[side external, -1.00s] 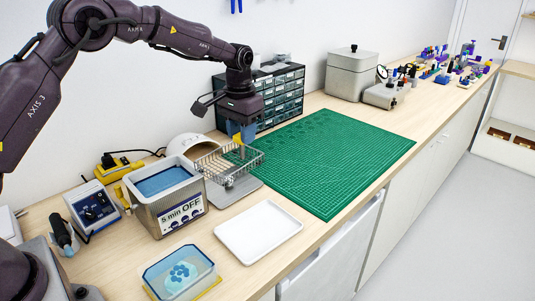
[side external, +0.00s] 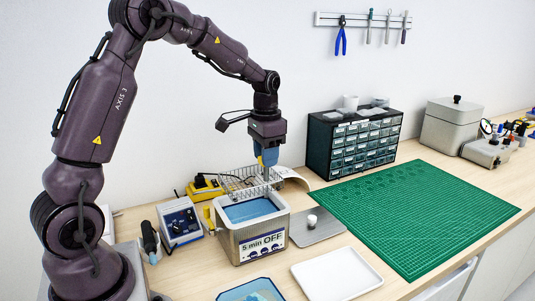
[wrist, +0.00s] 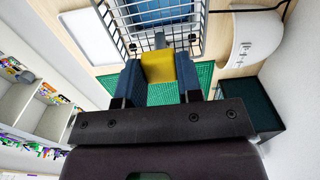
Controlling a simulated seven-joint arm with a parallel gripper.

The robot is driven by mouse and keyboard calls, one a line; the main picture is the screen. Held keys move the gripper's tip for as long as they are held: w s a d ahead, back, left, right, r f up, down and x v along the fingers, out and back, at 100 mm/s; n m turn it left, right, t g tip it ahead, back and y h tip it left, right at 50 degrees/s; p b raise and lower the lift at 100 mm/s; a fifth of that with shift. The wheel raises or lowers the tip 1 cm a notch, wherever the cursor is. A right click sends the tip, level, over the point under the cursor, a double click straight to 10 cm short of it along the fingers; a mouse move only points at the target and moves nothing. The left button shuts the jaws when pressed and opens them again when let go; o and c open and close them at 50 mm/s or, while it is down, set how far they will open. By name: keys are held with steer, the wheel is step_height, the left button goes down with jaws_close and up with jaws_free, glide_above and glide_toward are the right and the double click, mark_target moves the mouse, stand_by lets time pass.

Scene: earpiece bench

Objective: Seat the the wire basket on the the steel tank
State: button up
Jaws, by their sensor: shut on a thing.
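The wire basket (side external: 240,179) is an open metal mesh tray, held up in the air. In the side view it hangs above the back part of the steel tank (side external: 231,242), apart from the blue liquid as far as I can tell. The tank is a box with a "5 min OFF" label. My gripper (side external: 267,166) is shut on the basket at its right side. In the wrist view a yellow block (wrist: 158,67) sits between my gripper's blue fingers (wrist: 158,80), with the basket's wires (wrist: 119,32) beyond. Blue shows through the mesh; the basket's underside is hidden.
A grey plate (side external: 325,232) with a small white piece lies right of the tank. A white tray (side external: 338,276) and a blue-tinted container (side external: 250,290) are in front. A control box (side external: 180,222) stands left. A green mat (side external: 420,215) and drawer cabinet (side external: 355,140) are right.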

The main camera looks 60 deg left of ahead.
steer(key=shift+f, duration=0.1)
steer(key=shift+f, duration=6.15)
steer(key=o, duration=1)
